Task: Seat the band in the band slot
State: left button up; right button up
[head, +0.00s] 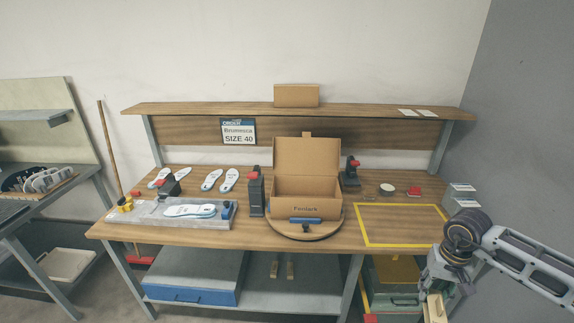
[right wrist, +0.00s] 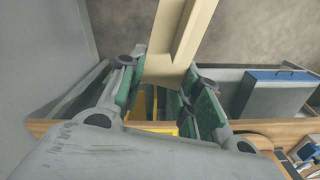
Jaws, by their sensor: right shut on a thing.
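My right gripper (head: 434,291) is at the lower right of the head view, low beside the bench's front right corner. It is shut on a long cream piece (head: 436,309), which I take to be the band. In the right wrist view the cream piece (right wrist: 178,45) runs up and away from between the green-padded fingers (right wrist: 157,95). Its far end is out of frame there. The band slot cannot be told apart in these views. An open cardboard box (head: 306,190) stands on a round wooden turntable (head: 330,231), with a blue-topped part at its front. My left gripper is not in view.
The wooden bench (head: 260,237) carries a yellow outlined area (head: 362,240), empty inside, at its right. White insoles (head: 229,180) lie at the left, behind a grey fixture (head: 150,213). Black stands (head: 256,195) flank the box. A blue case (head: 195,280) sits on the lower shelf.

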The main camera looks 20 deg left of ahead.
aim_at(158, 210)
jog(key=i+j+u, duration=0.15)
jog(key=j+u, duration=0.25)
jog(key=i+j+u, duration=0.2)
jog(key=u, duration=0.2)
jog(key=i+j+u, duration=0.2)
jog(key=u, duration=0.15)
jog(key=i+j+u, duration=0.1)
jog(key=i+u, duration=0.3)
jog(key=k, duration=0.1)
